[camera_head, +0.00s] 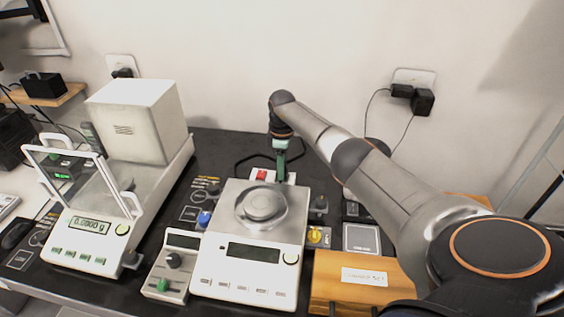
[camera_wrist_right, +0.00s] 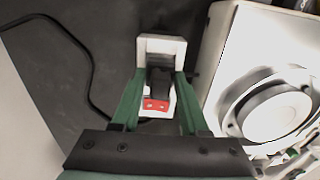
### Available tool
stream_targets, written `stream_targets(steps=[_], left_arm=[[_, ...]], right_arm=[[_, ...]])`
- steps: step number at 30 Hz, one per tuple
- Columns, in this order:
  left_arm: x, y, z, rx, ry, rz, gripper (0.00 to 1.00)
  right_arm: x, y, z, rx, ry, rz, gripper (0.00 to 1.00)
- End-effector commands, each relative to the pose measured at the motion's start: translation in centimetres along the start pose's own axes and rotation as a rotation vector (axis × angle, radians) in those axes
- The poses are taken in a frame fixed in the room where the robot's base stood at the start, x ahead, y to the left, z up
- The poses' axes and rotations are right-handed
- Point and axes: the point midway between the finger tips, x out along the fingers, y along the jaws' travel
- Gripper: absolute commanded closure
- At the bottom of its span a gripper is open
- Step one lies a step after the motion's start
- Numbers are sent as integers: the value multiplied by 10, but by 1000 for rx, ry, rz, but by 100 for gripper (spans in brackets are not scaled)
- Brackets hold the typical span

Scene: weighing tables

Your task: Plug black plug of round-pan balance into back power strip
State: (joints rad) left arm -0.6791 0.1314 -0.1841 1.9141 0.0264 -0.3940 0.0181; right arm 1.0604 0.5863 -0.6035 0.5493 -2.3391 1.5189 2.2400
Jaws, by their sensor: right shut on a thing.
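The round-pan balance (camera_head: 215,262) stands at the middle of the table, with a silver round pan and a dark display. The white back power strip (camera_head: 288,181) with a red switch (camera_head: 262,174) lies behind it, partly hidden by the balance. My right gripper (camera_head: 281,172) points down at the strip. In the right wrist view its green fingers (camera_wrist_right: 160,80) are shut on the black plug (camera_wrist_right: 159,85), which sits over the white strip (camera_wrist_right: 160,42) beside its red switch. I cannot tell whether the plug is fully seated. My left gripper is not in view.
A glass-shielded balance (camera_head: 90,225) reading 0.0000 g stands at the left. A small control box (camera_head: 165,275) and a wooden box (camera_head: 350,285) flank the round-pan balance. A black cord (camera_wrist_right: 88,75) curves over the dark tabletop. A wall outlet (camera_head: 413,78) holds black adapters.

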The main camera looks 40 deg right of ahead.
Motion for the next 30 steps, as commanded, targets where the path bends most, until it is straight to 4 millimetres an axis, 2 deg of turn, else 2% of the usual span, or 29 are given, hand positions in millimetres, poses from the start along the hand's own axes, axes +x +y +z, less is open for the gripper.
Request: stream_targets(steps=[30], left_arm=[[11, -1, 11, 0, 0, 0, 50]], right_arm=[[20, 0, 0, -1, 1, 1, 100]])
